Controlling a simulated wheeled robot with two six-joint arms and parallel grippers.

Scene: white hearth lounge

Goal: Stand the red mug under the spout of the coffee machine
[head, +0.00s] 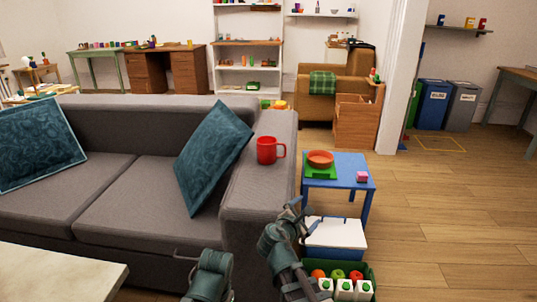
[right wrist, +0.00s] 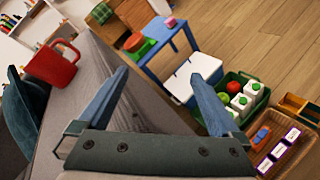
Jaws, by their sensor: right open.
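The red mug (head: 266,150) stands upright on the grey sofa's right armrest, its handle to the right. It also shows at the upper left of the right wrist view (right wrist: 50,64). My right gripper (head: 296,212) is open and empty, in front of the armrest and nearer to me than the mug. In the right wrist view its spread fingers (right wrist: 158,76) have nothing between them, and the mug is left of them. My left gripper (head: 188,262) is low in front of the sofa seat; its finger opening is unclear. I cannot make out a coffee machine in either view.
A blue table (head: 343,171) holds an orange bowl (head: 320,157) and a pink block (head: 362,177). A white-topped cooler (head: 337,233) and a green crate (head: 369,272) with cartons and fruit stand nearer. Teal cushions lie on the sofa. Open wooden floor is at right.

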